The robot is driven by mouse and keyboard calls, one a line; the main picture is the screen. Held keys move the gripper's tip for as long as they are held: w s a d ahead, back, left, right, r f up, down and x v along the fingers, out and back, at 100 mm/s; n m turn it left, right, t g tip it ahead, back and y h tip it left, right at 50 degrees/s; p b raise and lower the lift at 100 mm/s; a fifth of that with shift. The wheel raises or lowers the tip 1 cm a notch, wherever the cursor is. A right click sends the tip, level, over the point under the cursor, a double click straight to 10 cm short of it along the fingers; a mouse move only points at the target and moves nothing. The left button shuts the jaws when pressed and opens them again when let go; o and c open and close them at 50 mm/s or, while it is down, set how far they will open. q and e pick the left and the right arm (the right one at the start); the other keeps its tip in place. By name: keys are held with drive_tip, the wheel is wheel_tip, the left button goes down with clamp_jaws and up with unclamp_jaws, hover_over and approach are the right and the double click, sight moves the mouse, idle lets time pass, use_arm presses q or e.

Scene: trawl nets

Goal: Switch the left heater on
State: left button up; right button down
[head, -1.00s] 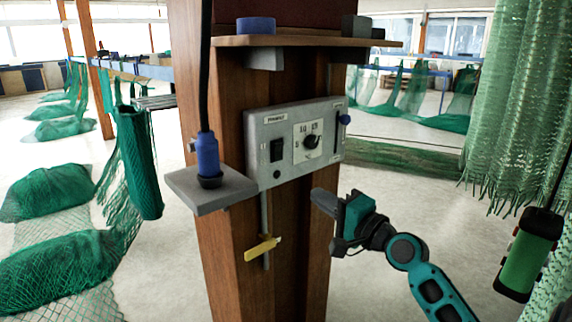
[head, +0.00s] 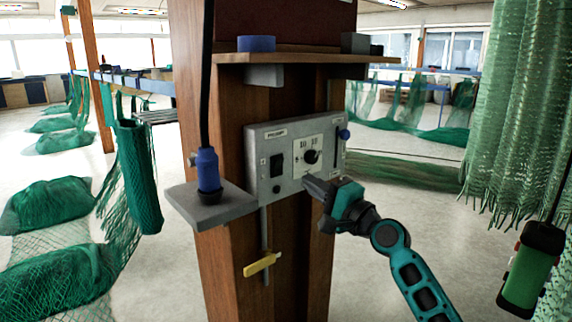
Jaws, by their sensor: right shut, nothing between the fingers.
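A grey control panel (head: 262,199) is mounted on the wooden post. It carries a black rocker switch (head: 277,166) at left, a small round black button (head: 276,188) below it, a dark rotary knob (head: 312,157) on a white plate, and a slider with a blue knob (head: 344,134) at right. A small label at the top is too blurred to read surely. I cannot tell which control belongs to the left heater, nor the rocker's position. My right gripper (head: 310,184) is shut and empty, its tips at the panel's lower edge, below the knob. Contact is unclear. My left gripper is not in view.
A grey shelf (head: 212,212) with a blue plug and black cable (head: 208,171) juts out left of the panel. A yellow lever (head: 262,264) sits below. A wooden ledge (head: 300,58) is above. Green nets (head: 475,110) hang at right; a green handset (head: 532,268) hangs there too.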

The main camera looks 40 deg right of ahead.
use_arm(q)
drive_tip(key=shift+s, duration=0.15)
use_arm(e)
drive_tip(key=x, duration=0.9)
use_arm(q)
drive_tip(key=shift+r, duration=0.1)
use_arm(e)
drive_tip(key=p, duration=0.2)
drive_tip(key=shift+w+r+p, duration=0.25)
drive_tip(key=shift+r+p, duration=0.1)
drive_tip(key=shift+p, duration=0.05)
drive_tip(key=shift+f+g, duration=0.2)
drive_tip(key=shift+g, duration=0.1)
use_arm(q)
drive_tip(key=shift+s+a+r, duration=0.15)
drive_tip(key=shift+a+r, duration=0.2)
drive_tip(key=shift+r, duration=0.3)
use_arm(e)
drive_tip(key=shift+f, duration=0.1)
use_arm(q)
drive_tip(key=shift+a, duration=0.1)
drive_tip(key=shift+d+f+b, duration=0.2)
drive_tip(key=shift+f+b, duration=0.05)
drive_tip(key=shift+b, duration=0.2)
use_arm(e)
approach(278, 161)
drive_tip(key=shift+s+d+f, duration=0.1)
drive_tip(key=shift+s+f, duration=0.05)
drive_tip(key=shift+s, duration=2.6)
